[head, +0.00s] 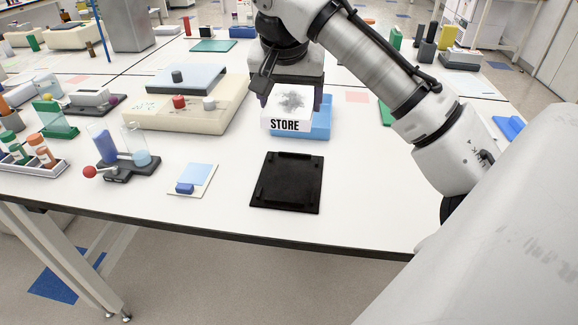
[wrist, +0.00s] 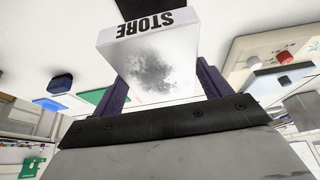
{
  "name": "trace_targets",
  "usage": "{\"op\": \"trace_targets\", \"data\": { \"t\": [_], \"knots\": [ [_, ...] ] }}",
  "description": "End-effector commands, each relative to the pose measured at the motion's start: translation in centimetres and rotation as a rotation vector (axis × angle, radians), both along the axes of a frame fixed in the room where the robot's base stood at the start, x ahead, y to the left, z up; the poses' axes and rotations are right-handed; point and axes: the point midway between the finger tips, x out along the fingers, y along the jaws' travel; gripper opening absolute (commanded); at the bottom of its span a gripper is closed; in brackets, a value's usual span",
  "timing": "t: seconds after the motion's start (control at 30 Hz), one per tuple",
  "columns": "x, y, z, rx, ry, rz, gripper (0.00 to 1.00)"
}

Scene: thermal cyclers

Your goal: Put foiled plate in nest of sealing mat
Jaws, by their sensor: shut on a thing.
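The foiled plate (head: 288,101), white with a silvery, dark-smudged top and a STORE label on its front side, is between the fingers of my gripper (head: 291,92). The wrist view shows the plate (wrist: 158,62) too, gripped at its two sides by the dark purple fingers (wrist: 160,86). The plate looks level. The black sealing mat (head: 286,182) lies on the bench nearer the front edge, with raised bars at its edges; the plate is behind it and apart from it. A black corner of it seems to show in the wrist view (wrist: 130,8).
A blue block (head: 317,131) shows under and right of the plate; whether they touch is unclear. A beige instrument (head: 200,115) with a red knob stands left. A pale blue card with a blue block (head: 192,180) lies left of the mat. The bench right of the mat is clear.

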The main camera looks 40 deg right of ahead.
Motion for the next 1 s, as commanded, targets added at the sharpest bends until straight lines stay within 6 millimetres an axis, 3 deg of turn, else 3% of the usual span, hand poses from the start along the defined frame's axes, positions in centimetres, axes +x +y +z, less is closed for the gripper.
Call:
{"op": "trace_targets", "data": {
  "t": [0.2, 0.4, 0.83, 1.0],
  "knots": [
    [-0.1, 0.0, -6.0, 0.001, 0.003, -0.001, 0.52],
    [-0.1, 0.0, -10.5, 0.001, 0.002, 0.0, 0.52],
    [0.0, 0.0, -15.5, 0.0, 0.001, 0.0, 0.52],
    [0.0, 0.0, -16.2, 0.0, -0.001, -0.002, 0.52]
  ]
}}
